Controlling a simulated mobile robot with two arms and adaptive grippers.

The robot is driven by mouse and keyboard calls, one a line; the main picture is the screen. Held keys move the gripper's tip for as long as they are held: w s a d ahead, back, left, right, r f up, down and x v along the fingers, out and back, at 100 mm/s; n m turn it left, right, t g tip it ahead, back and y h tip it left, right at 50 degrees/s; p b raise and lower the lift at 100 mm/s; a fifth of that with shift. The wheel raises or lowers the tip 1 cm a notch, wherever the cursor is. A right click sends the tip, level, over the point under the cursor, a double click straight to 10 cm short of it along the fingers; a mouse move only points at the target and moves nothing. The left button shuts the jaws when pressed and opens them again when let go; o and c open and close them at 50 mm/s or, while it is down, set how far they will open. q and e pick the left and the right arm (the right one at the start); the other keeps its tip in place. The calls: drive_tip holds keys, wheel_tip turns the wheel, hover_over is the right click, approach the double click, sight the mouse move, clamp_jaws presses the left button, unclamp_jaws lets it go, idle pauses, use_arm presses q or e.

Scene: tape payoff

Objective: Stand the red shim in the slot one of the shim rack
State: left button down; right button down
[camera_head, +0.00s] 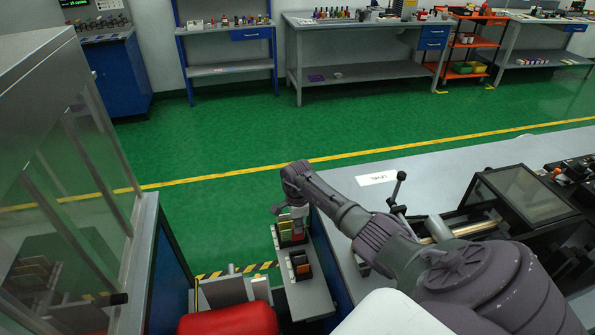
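My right gripper (289,213) points down over a small rack (291,243) on a narrow grey shelf at lower centre. Green and yellow-orange shims (286,230) stand in that rack. A small reddish piece (298,235) shows just below the gripper. It may be the red shim, but I cannot tell whether the fingers hold it. A second dark rack (301,268) with orange-brown pieces stands nearer on the same shelf. I cannot make out which of the two is the shim rack or which slot is the first. My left gripper is out of view.
The grey shelf (309,297) is bare at its near end. A grey bench (420,172) with a labelled card and a dark machine (520,195) lies to the right. A glass-sided cabinet (70,170) stands at left. A red rounded object (228,320) is below.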

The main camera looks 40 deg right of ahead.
sight(298, 238)
drive_tip(key=shift+f+b, duration=2.5)
drive_tip(key=shift+f, duration=0.85)
drive_tip(key=shift+f+b, duration=1.35)
drive_tip(key=shift+b, duration=0.1)
drive_tip(key=c, duration=1.2)
unclamp_jaws()
drive_tip(key=shift+c, duration=0.2)
